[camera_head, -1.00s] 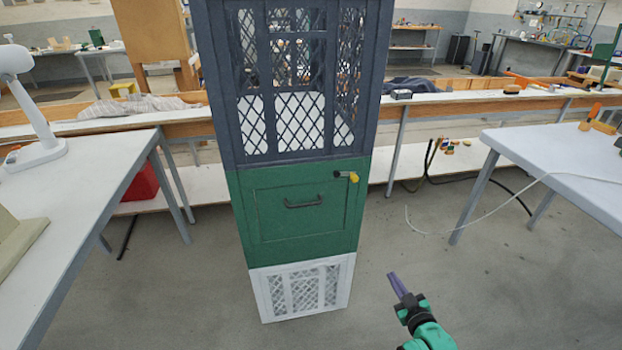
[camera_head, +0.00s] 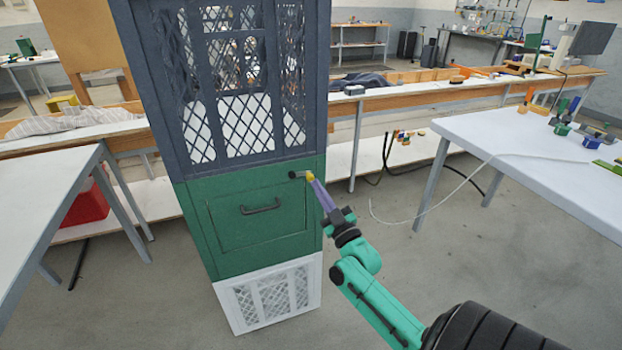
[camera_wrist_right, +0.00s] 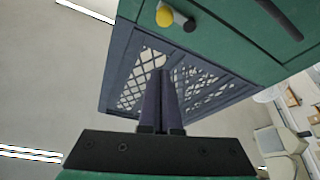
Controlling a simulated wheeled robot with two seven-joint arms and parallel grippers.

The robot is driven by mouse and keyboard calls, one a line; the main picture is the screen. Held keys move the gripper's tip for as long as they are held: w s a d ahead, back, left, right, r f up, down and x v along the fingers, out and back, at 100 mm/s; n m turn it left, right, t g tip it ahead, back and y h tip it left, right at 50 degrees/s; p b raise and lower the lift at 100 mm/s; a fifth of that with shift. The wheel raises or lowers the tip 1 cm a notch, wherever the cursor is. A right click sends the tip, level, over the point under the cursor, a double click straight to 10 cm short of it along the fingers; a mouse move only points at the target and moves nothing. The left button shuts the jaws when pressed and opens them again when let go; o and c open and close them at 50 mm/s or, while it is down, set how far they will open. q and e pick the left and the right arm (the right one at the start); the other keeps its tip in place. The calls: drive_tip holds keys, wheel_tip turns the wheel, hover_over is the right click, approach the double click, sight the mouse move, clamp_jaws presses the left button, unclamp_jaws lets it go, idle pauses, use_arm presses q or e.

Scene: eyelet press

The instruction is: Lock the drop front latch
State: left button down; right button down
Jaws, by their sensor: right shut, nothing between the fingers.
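The green drop front (camera_head: 245,232) is the middle section of a tall cabinet. Its panel looks closed, with a dark bar handle (camera_head: 260,207). The latch (camera_head: 298,175) is at the panel's upper right, a short dark lever pointing right with a yellow knob (camera_head: 309,176) at its end. My right gripper (camera_head: 314,182) has shut, empty purple fingers, with the tips at the knob in the head view. In the right wrist view the knob (camera_wrist_right: 164,16) shows apart from the fingertips (camera_wrist_right: 160,74); contact cannot be told. My left gripper is out of view.
Dark mesh doors (camera_head: 240,85) are above the drop front and a white mesh section (camera_head: 268,298) is below. White tables stand at left (camera_head: 50,185) and right (camera_head: 540,150). A cable hangs off the right table. The floor between is clear.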

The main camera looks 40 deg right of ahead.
wheel_tip(320, 180, up, 2)
drive_tip(key=r, duration=0.1)
hover_over(312, 179)
drive_tip(key=s+a, duration=0.2)
drive_tip(key=a, duration=0.1)
drive_tip(key=f, duration=0.1)
drive_tip(key=d+f, duration=0.1)
drive_tip(key=f+b, duration=0.1)
drive_tip(key=shift+w+d+f, duration=0.2)
drive_tip(key=shift+w+f, duration=0.05)
drive_tip(key=shift+f, duration=0.15)
drive_tip(key=shift+d+f, duration=0.2)
drive_tip(key=shift+f, duration=0.05)
